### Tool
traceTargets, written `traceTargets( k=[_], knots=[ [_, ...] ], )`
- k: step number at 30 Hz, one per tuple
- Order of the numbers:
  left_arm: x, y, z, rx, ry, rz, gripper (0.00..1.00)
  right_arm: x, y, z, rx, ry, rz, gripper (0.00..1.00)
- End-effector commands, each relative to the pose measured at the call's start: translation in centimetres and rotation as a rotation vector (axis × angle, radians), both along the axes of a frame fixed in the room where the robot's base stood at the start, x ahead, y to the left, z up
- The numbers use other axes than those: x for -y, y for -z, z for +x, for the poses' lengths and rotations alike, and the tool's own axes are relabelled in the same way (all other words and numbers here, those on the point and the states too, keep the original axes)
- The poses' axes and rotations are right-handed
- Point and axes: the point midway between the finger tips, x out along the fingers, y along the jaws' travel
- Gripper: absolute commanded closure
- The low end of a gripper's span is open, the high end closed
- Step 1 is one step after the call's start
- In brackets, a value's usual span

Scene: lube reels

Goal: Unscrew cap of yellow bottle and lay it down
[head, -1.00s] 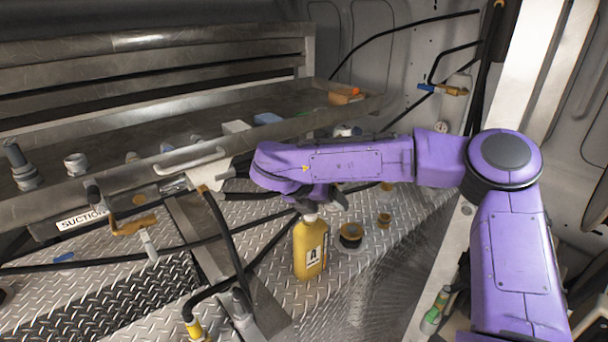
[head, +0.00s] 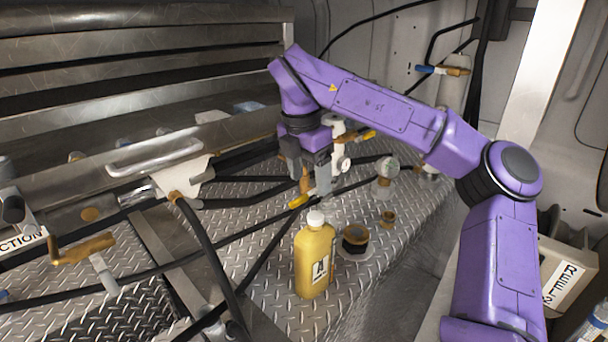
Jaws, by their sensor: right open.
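The yellow bottle (head: 314,268) stands upright on the diamond-plate floor, with a label marked "A" on its front. Its white cap (head: 316,218) sits on top of the neck. My right gripper (head: 308,180) is open, fingers pointing down, above the bottle in the picture and apart from the cap. Nothing shows between its fingers, though valve fittings behind them clutter the view. My left gripper is not in view.
A dark round container (head: 355,239) stands close to the right of the bottle, with a small brass-coloured piece (head: 387,218) beyond. Valves with yellow handles (head: 298,201) and black hoses (head: 243,200) lie behind. Bare plate (head: 268,300) shows left of the bottle.

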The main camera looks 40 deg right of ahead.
Motion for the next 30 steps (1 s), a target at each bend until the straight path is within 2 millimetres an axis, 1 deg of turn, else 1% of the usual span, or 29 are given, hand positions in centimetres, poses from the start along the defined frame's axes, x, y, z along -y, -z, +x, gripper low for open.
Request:
traceTargets(
  k=[6,9,12,15,17,24,25,26,27,30],
  knots=[
    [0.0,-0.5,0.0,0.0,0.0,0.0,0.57,0.8,4.5,-0.2,-0.005,0.002,0.003,0.29],
    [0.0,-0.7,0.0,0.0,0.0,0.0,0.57,1.1,6.5,-0.1,-0.004,0.001,0.002,0.29],
    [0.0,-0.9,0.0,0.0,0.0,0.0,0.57,1.3,8.0,0.0,-0.003,0.0,0.001,0.29],
    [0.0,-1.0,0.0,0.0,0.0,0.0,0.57,1.4,8.9,0.0,-0.002,-0.001,0.001,0.29],
    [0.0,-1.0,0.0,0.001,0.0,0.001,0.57,1.4,9.2,0.0,-0.001,0.0,0.0,0.29],
    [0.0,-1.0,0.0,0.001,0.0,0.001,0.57,1.4,9.4,0.1,0.001,-0.001,0.0,0.29],
    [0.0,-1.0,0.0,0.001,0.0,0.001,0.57,1.4,9.4,0.1,0.001,-0.002,0.0,0.35],
    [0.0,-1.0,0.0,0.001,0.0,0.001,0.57,1.4,9.4,0.1,0.001,-0.002,0.0,0.45],
    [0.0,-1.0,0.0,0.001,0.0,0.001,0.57,1.4,9.4,0.1,0.001,-0.002,0.0,0.58],
    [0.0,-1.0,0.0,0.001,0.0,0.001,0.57,1.4,9.4,0.1,0.001,-0.002,0.0,0.88]
  ],
)
